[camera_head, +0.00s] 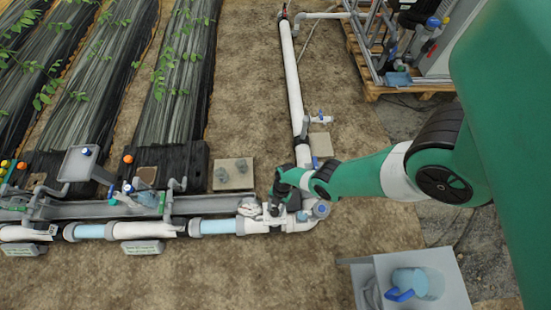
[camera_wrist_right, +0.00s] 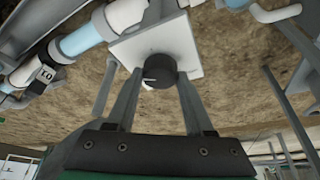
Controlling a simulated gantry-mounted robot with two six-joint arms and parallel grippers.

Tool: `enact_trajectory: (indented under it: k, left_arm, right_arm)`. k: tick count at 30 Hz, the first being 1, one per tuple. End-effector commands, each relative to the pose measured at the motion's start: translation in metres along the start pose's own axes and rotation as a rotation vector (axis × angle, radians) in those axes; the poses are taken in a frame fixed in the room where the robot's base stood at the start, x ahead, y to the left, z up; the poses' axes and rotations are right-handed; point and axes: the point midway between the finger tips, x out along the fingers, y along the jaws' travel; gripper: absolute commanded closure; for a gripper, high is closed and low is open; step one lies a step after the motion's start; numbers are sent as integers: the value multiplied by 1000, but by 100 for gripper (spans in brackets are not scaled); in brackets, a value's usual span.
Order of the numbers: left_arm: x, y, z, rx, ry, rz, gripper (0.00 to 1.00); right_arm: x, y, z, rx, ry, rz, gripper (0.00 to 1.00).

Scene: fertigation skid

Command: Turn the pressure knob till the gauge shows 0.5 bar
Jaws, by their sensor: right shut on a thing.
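The pressure knob (camera_wrist_right: 158,73) is a dark round knob with a white mark. It sits on a square white plate (camera_wrist_right: 128,49) in the right wrist view. My right gripper (camera_wrist_right: 159,77) has a finger on each side of the knob and is shut on it. In the head view my right gripper (camera_head: 275,207) is at the pipe corner, where my arm hides the knob. My left gripper is not in view.
A white pipe (camera_head: 292,85) runs away from the corner, with a small valve (camera_head: 318,119) on it. A pipe with clear blue sections (camera_head: 215,227) runs left. A grey stand (camera_head: 452,279) holds a jug with a blue handle (camera_head: 418,284). Bare soil lies in front.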

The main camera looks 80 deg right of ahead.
Motion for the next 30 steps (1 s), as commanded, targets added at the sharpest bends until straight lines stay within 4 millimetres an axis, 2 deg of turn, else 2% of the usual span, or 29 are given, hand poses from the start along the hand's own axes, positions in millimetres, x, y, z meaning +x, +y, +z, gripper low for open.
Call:
enact_trajectory:
  k: [13,30]
  left_arm:
    - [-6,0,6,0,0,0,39]
    - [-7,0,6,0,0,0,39]
  right_arm:
    - [1,2,1,-269,-4,-109,100]
    - [0,2,0,-326,-3,-132,100]
